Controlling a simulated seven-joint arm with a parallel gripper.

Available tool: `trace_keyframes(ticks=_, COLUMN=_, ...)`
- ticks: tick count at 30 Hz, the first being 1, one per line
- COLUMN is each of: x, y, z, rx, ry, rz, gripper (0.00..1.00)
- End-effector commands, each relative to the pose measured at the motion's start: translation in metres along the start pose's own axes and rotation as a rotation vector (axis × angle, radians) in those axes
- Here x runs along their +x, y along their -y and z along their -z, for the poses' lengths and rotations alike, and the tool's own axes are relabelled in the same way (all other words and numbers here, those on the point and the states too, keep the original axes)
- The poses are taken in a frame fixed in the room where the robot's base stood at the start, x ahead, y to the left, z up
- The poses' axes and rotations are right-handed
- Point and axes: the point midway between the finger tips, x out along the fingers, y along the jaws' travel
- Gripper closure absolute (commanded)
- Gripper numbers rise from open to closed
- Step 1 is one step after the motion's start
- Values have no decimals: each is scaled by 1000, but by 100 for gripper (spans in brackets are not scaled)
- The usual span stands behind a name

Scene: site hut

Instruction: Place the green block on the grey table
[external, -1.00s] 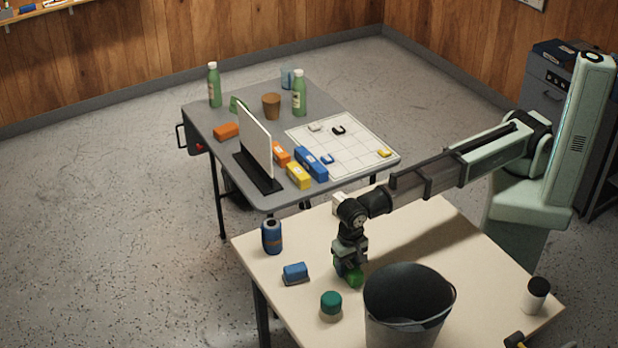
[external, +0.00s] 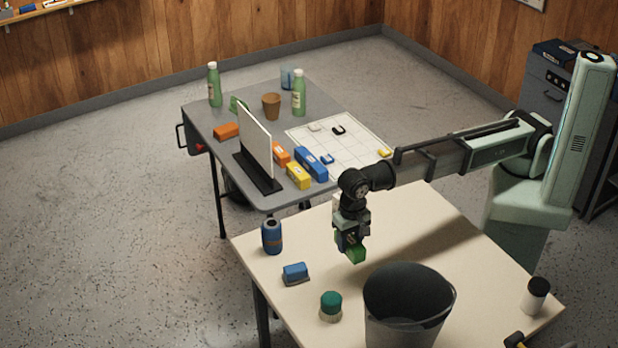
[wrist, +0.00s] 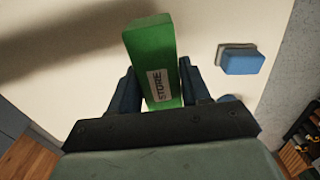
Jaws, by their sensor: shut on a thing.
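The green block (external: 356,254) is held in my gripper (external: 350,243), above the cream table (external: 420,225) in the external view. In the wrist view the green block (wrist: 152,58) stands out between the two fingers of my gripper (wrist: 154,92) and bears a label reading "STORE". My gripper is shut on it. The grey table (external: 235,120) stands farther back, beyond the cream table.
The grey table carries a white panel (external: 255,143), a gridded sheet (external: 350,150), yellow (external: 299,176), blue (external: 311,163) and orange blocks (external: 226,131), bottles (external: 299,94) and a brown cup (external: 271,106). A dark bucket (external: 400,325) stands near my gripper.

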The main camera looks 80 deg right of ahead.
Motion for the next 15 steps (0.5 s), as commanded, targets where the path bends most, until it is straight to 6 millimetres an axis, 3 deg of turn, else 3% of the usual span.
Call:
trace_keyframes(ticks=4, x=-1, y=0, z=6, rx=8, ry=0, rz=0, gripper=88)
trace_keyframes(ticks=8, x=-1, y=0, z=27, rx=38, ry=0, rz=0, gripper=88)
trace_keyframes(ticks=15, x=0, y=-4, z=101, rx=142, ry=0, rz=-1, gripper=88)
